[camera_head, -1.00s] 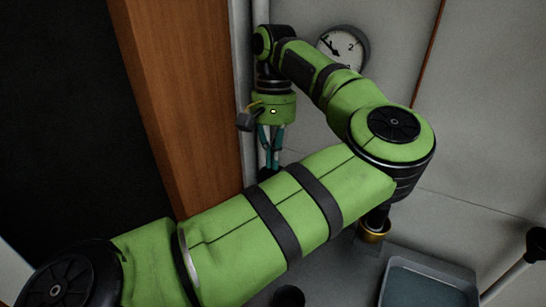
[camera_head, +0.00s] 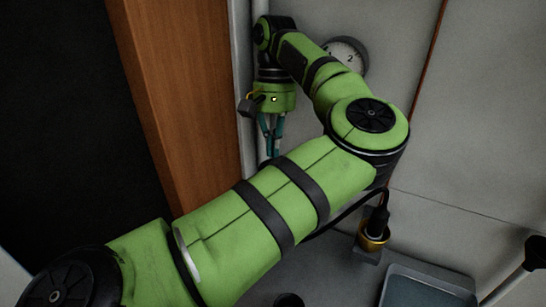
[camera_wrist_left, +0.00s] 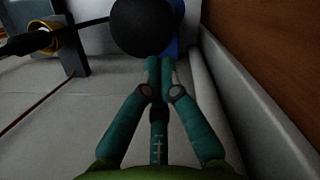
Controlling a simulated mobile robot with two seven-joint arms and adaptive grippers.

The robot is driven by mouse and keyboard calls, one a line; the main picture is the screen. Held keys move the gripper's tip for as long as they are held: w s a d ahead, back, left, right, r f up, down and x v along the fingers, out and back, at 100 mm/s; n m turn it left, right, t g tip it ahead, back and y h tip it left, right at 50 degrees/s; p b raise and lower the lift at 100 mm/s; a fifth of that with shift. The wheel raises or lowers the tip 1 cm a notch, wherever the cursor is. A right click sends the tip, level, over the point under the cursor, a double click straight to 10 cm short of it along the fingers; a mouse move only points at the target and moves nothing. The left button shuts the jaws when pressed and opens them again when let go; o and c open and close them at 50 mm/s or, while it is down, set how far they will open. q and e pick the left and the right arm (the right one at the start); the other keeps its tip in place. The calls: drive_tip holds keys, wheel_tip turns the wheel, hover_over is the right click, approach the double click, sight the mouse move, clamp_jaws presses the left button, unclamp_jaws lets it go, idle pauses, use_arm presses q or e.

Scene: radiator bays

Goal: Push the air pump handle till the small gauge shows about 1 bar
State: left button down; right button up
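My left gripper (camera_head: 271,152) points down in the narrow space between the brown wooden panel and the wall. In the left wrist view its two teal fingers (camera_wrist_left: 160,64) are together, with nothing seen between them. A round black knob (camera_wrist_left: 143,24) lies just beyond the fingertips and overlaps them; I cannot tell if they touch. A blue part (camera_wrist_left: 177,46) shows behind the knob; it may belong to the pump. A round white gauge (camera_head: 348,52) on the wall is partly hidden by my left arm; its needle cannot be read. My right gripper is out of view.
A black plug in a gold ring fitting (camera_head: 373,238) stands right of my left arm and also shows in the wrist view (camera_wrist_left: 42,38). A grey tray (camera_head: 425,290) sits at the lower right. The wooden panel (camera_head: 185,100) is close on the gripper's left.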

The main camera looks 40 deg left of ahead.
use_arm(q)
wheel_tip(320, 180, up, 8)
drive_tip(key=shift+d+f, duration=0.1)
idle(1.8)
